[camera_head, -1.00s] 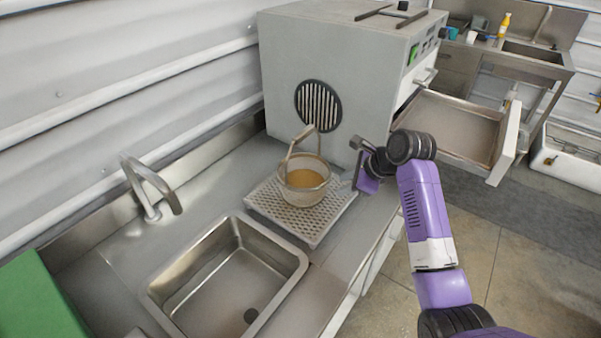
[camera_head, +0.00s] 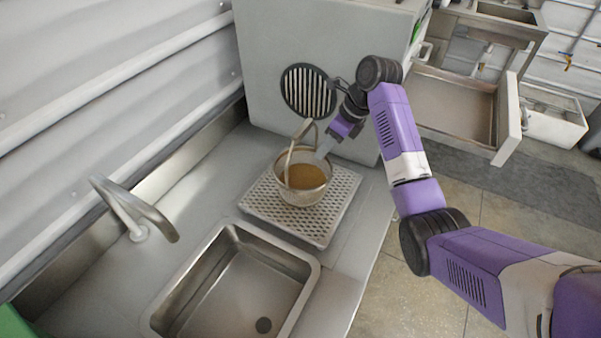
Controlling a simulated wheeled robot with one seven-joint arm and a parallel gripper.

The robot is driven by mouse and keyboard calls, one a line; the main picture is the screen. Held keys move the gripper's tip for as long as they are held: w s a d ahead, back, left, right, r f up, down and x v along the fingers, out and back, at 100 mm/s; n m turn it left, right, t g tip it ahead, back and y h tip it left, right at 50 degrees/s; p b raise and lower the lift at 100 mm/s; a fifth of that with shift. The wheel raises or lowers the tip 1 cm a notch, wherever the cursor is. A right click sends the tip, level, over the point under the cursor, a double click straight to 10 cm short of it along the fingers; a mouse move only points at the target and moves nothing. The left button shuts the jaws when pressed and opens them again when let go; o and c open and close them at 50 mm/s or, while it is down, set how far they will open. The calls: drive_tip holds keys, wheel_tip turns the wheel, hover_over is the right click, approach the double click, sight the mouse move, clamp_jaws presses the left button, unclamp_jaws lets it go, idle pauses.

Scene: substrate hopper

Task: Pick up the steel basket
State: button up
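The steel basket (camera_head: 303,190) stands upright on a perforated drain tray on the counter. It is round, with a raised hoop handle (camera_head: 291,150), and holds something brown. My gripper (camera_head: 323,150) is at the basket's upper right, beside the handle and over the back right rim.
The perforated tray (camera_head: 261,206) lies beside a sink (camera_head: 172,313) with a tap (camera_head: 137,208). A grey machine (camera_head: 262,60) with a round vent stands close behind the basket. An open drawer (camera_head: 508,120) juts out at the right. The counter left of the tray is clear.

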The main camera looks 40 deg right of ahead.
sight(303, 162)
drive_tip(key=shift+p+x, duration=0.45)
drive_tip(key=shift+x, duration=2.15)
clamp_jaws()
drive_tip(key=shift+r, duration=0.1)
